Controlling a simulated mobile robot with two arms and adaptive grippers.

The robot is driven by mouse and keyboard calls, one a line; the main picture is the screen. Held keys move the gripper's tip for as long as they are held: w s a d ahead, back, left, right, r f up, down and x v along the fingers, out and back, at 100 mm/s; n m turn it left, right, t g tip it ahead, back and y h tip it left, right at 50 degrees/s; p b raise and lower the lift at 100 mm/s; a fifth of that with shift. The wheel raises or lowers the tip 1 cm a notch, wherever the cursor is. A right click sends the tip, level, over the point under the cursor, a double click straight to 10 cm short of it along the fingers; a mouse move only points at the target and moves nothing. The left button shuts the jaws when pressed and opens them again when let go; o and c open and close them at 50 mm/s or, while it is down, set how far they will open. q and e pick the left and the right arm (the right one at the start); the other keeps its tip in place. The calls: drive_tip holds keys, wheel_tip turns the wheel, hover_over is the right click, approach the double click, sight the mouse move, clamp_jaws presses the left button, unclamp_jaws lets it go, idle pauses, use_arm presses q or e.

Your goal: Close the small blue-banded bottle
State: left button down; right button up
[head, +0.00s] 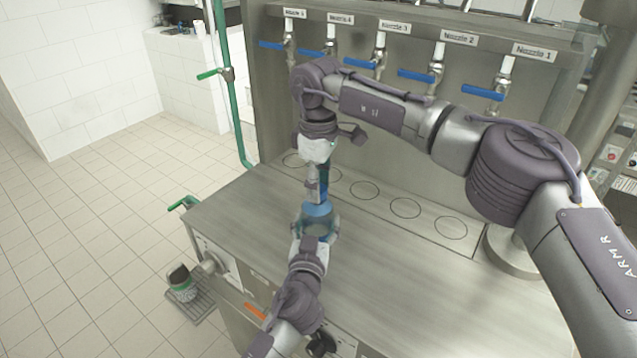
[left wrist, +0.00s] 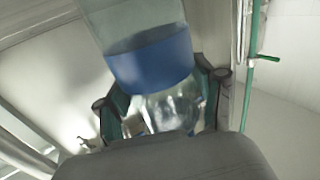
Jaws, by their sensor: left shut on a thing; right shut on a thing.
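The small blue-banded bottle (head: 318,211) stands upright at the counter's front, with a clear body and a wide blue band. In the left wrist view the bottle (left wrist: 152,62) fills the upper middle, its top out of frame. My left gripper (head: 312,238) is shut on the bottle's body from the front, one finger on each side. My right gripper (head: 320,187) points down from above and is shut on a small blue piece at the bottle's top, apparently its cap. The fingers mostly hide that piece, and I cannot tell how it sits on the neck.
The steel counter (head: 400,270) is clear to the right. Several marked circles (head: 364,190) lie behind the bottle, under a row of nozzles with blue levers (head: 415,76). A green pipe (head: 232,100) stands at the left. A container (head: 182,284) is on a floor grate.

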drive_tip(key=o, duration=0.7)
drive_tip(key=shift+r, duration=0.1)
drive_tip(key=shift+r, duration=2.2)
drive_tip(key=shift+c, duration=0.4)
